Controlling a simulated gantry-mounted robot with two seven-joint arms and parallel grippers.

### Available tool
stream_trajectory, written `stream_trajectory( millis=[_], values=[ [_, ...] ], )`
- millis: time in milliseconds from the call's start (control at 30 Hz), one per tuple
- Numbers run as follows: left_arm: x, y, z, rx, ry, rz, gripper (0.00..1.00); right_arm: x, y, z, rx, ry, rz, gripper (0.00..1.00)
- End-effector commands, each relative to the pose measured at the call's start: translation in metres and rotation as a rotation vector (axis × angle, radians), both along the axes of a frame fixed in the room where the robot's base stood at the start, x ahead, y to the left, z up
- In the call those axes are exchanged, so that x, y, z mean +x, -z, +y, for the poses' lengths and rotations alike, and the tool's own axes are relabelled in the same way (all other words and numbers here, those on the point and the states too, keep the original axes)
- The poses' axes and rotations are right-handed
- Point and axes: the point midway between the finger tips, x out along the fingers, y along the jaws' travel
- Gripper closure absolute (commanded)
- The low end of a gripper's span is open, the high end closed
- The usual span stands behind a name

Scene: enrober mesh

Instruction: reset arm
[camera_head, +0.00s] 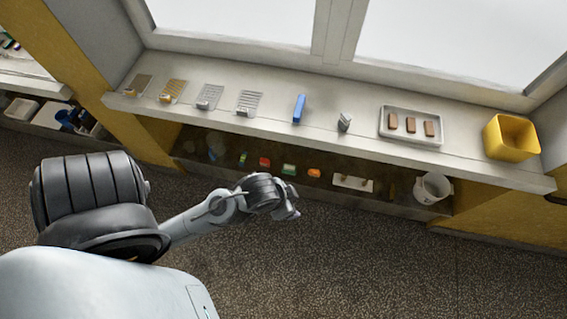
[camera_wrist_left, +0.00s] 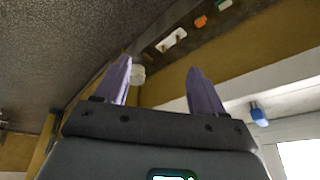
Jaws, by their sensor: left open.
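My left arm reaches in from the left in the head view. Its gripper (camera_head: 290,205) is in front of the shelf unit, over the dark floor, apart from the objects. In the left wrist view the two purple fingers of the left gripper (camera_wrist_left: 160,80) are spread wide with nothing between them. My right gripper is in neither view.
The white counter (camera_head: 364,155) holds several wire racks, a blue block (camera_head: 299,108), a small grey piece (camera_head: 344,122), a tray (camera_head: 427,140) with 3 brown bars, and a yellow bin (camera_head: 512,137). The lower shelf holds small coloured items and a white bucket (camera_head: 432,188). Speckled floor (camera_head: 340,260) is clear.

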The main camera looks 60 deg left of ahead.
Motion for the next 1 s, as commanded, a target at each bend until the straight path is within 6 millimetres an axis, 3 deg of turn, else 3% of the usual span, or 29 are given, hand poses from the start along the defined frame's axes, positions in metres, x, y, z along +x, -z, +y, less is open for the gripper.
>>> stream_trajectory(
  millis=[133,567,767,1000],
  values=[
    [-0.022,-0.001,-0.011,-0.014,0.018,0.069,0.3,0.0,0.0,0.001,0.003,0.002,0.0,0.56],
    [-0.023,-0.009,-0.012,-0.013,0.018,0.072,0.3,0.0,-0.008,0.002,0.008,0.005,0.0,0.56],
    [-0.023,-0.04,-0.011,-0.013,0.018,0.072,0.3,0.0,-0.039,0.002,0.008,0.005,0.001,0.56],
    [-0.023,-0.112,-0.011,-0.013,0.018,0.072,0.3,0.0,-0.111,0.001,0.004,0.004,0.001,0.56]
  ],
)
